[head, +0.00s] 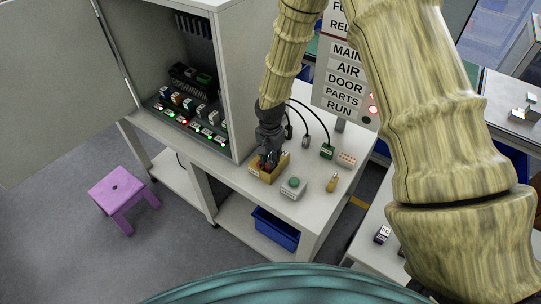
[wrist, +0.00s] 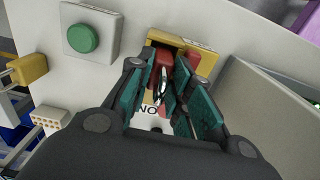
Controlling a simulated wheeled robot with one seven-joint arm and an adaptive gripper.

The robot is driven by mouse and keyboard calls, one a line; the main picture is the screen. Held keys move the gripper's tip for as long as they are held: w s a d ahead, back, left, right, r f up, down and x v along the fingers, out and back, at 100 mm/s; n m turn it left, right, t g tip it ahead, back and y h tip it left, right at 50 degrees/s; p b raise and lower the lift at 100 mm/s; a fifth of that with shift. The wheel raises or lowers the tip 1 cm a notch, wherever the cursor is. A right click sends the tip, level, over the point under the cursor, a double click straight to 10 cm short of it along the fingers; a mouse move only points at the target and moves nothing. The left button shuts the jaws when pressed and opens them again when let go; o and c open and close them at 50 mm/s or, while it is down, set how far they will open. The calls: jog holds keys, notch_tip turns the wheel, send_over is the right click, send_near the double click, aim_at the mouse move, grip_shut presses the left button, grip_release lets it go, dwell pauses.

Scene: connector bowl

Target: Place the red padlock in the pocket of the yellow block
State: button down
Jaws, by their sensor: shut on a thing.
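The red padlock (wrist: 163,60), with a silvery shackle, is between the teal-padded fingers of my gripper (wrist: 165,95) in the wrist view. My gripper is shut on it. The yellow block (wrist: 205,46) lies just beyond the fingertips, and the fingers hide part of it. Another red part (wrist: 193,62) shows at the block, right of the padlock. In the head view my gripper (head: 268,160) points down at the yellow block (head: 279,171) on the white bench. I cannot tell whether the padlock touches the block or is inside its pocket.
A grey box with a green button (head: 293,188) stands close to the block. A yellow-handled item (head: 332,183) and a pale connector (head: 346,159) lie further right. The open cabinet's side wall (head: 240,85) rises close behind my gripper. Black cables hang behind it.

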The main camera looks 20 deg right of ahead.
jog(key=shift+f, duration=0.35)
jog(key=c, duration=1.3)
grip_release()
jog(key=shift+r, duration=0.1)
jog(key=shift+s+r+b, duration=0.1)
jog(key=shift+r+b, duration=1.75)
jog(key=shift+r, duration=4.3)
